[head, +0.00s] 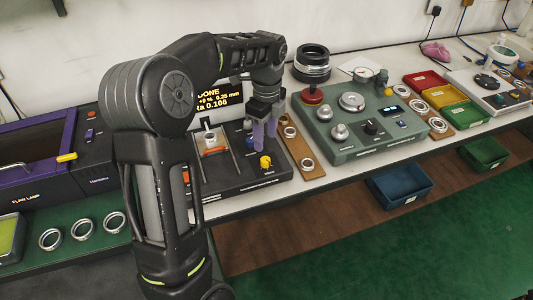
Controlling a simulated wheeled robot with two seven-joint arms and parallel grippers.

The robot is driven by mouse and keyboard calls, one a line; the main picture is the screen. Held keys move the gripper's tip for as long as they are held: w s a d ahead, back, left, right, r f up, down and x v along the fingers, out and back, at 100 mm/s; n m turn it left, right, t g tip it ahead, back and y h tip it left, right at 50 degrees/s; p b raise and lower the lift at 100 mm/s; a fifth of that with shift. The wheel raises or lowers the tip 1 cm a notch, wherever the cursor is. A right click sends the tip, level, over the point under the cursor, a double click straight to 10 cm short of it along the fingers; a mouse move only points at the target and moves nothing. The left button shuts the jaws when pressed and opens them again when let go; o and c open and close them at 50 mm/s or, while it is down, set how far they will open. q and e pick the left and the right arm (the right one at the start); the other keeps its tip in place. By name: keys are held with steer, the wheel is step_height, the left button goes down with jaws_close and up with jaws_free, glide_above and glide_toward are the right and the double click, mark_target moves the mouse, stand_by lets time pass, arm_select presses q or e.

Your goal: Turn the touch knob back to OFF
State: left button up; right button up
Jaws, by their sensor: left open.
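My left gripper (265,138) reaches down over the dark instrument (235,185), its two purple-grey fingers open. A yellow knob (265,162) sits on the instrument's top just below and in front of the fingers; I cannot tell whether they touch anything. A small blue control (247,124) is left of the fingers. The labels are too small to read, so I cannot tell which control is the touch knob or where it points. The screen (217,95) behind, partly hidden by my arm, shows DONE, 0.25 mm and 0.106. My right gripper is not in view.
A wooden strip with rings (307,163) lies right of the instrument. Beyond it stand a green machine (345,152) with a black knob (371,127), and coloured trays (426,82). The purple-framed flaw lamp (60,190) is at left. A blue bin (400,187) sits below the bench.

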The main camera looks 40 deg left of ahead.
mark_target(265, 159)
arm_select(q)
step_height(265, 159, down, 8)
steer(key=shift+s+r+p, duration=0.1)
steer(key=shift+s+p, duration=0.05)
steer(key=shift+p, duration=0.2)
jaws_close()
stand_by(0.5)
